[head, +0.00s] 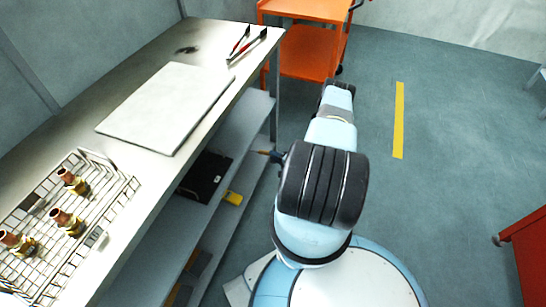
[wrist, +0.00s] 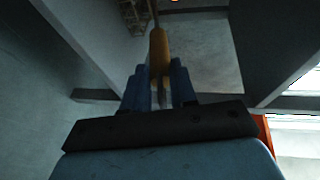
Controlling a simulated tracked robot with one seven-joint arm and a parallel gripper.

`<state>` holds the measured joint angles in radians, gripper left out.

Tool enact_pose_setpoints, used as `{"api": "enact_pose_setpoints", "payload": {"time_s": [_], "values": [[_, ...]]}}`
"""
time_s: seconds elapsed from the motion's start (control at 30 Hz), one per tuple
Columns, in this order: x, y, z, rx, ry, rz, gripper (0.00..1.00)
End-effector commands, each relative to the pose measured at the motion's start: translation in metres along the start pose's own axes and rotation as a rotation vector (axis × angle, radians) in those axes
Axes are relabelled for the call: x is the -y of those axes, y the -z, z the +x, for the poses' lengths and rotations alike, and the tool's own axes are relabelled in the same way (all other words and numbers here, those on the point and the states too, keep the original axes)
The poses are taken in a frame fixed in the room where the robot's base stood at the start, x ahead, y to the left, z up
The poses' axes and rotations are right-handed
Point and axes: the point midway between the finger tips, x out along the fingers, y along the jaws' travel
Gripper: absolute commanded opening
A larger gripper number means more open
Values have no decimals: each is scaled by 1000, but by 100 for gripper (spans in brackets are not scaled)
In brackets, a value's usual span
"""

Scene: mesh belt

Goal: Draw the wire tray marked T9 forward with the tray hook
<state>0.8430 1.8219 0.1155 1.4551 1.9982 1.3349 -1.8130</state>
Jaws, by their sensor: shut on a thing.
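A wire tray (head: 118,203) sits on the steel bench at the lower left of the head view, cut off by the frame edge. It has a raised wire handle and holds several copper-and-brass fittings. Small tags show on it, but I cannot read T9. My gripper (wrist: 160,75) is shut on the yellow-brown handle of the tray hook (wrist: 158,48), whose thin shaft runs up out of the wrist view. In the head view, a bit of the handle (head: 263,153) shows beside my gripper (head: 277,157), right of the bench and apart from the tray. The hook's tip is not visible.
A pale flat board (head: 165,108) lies mid-bench. Red-handled tools (head: 246,46) lie at the bench's far end. Shelves below the bench hold a black case (head: 206,177) and a yellow item (head: 233,198). An orange cart (head: 302,55) stands behind. Open floor lies to the right.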

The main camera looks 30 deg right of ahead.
Motion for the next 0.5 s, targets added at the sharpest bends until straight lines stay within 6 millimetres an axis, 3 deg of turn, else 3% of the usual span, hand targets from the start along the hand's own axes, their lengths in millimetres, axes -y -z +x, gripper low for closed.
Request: {"api": "enact_pose_setpoints", "payload": {"time_s": [0.5], "values": [[-4, 5, -16, 1, -2, 0, 0]]}}
